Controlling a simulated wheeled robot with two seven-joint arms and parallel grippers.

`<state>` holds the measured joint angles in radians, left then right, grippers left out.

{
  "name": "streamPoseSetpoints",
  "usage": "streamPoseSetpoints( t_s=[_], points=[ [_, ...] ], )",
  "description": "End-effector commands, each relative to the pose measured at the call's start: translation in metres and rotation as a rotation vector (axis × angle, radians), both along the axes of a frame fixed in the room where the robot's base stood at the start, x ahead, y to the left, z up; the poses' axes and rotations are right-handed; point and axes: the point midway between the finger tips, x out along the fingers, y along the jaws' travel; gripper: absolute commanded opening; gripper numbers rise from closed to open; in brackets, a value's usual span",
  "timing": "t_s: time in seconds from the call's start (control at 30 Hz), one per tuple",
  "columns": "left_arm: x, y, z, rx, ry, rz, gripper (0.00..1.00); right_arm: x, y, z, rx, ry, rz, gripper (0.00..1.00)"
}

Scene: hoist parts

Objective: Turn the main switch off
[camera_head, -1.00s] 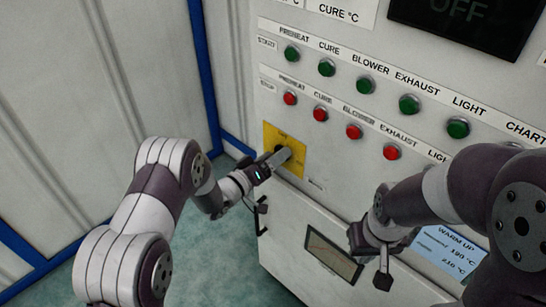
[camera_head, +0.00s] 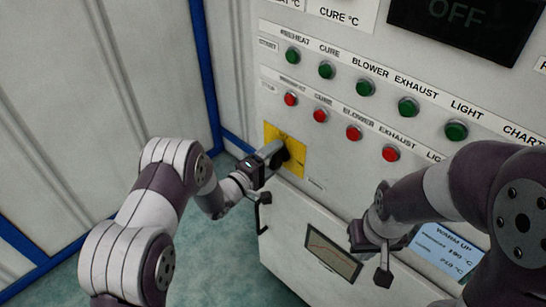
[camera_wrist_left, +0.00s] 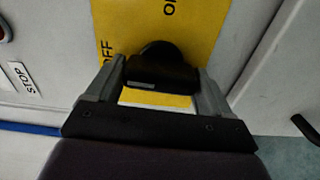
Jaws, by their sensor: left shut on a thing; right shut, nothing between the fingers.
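The main switch is a black rotary handle (camera_wrist_left: 160,68) on a yellow plate (camera_head: 299,163) on the cabinet front. In the left wrist view the yellow plate (camera_wrist_left: 205,28) shows OFF lettering at the left and partly cut ON lettering at the top. My left gripper (camera_head: 277,152) is at the plate, shut on the handle; its two fingers (camera_wrist_left: 161,90) stand on either side of it. In the head view the handle is mostly hidden by the gripper. My right gripper (camera_head: 383,272) is shut and empty, in front of the lower panel, apart from the switch.
Above the plate are a row of green buttons (camera_head: 366,87) and a row of red buttons (camera_head: 354,132). A dark display (camera_head: 465,22) reads OFF. A framed window (camera_head: 333,254) and a lit WARM UP screen (camera_head: 447,250) are lower. Green floor lies left of the cabinet.

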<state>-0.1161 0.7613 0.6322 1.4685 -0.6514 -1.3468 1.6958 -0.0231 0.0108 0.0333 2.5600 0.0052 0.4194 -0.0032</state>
Motion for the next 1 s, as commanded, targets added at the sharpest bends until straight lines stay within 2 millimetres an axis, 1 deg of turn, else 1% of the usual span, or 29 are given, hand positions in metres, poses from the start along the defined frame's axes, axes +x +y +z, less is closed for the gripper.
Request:
streamPoseSetpoints(
  t_s=[0.2, 0.67, 0.7, 0.73, 0.77, 1.0],
  points=[
    [0.0001, 0.0004, -0.0006, -0.035, 0.034, 0.002, 0.51, 0.0000, 0.0000, 0.0009, 0.000, 0.000, 0.000, 0.00],
    [0.0000, 0.0005, -0.0010, -0.044, 0.042, 0.002, 0.51, 0.0000, 0.0000, 0.0010, 0.000, 0.000, 0.000, 0.00],
    [0.0000, 0.0005, -0.0010, -0.044, 0.042, 0.002, 0.88, 0.0000, 0.0000, 0.0010, 0.000, 0.000, 0.000, 0.00],
    [0.0000, 0.0005, -0.0010, -0.044, 0.042, 0.002, 0.98, 0.0000, 0.0000, 0.0010, 0.000, 0.000, 0.000, 0.00],
    [0.0000, 0.0005, -0.0009, -0.043, 0.042, 0.002, 1.00, 0.0000, 0.0000, 0.0010, 0.000, 0.000, 0.000, 0.00],
    [-0.0018, 0.0023, -0.0011, -0.043, 0.041, 0.001, 1.00, 0.0001, 0.0000, 0.0004, 0.000, 0.000, 0.000, 0.00]
  ],
)
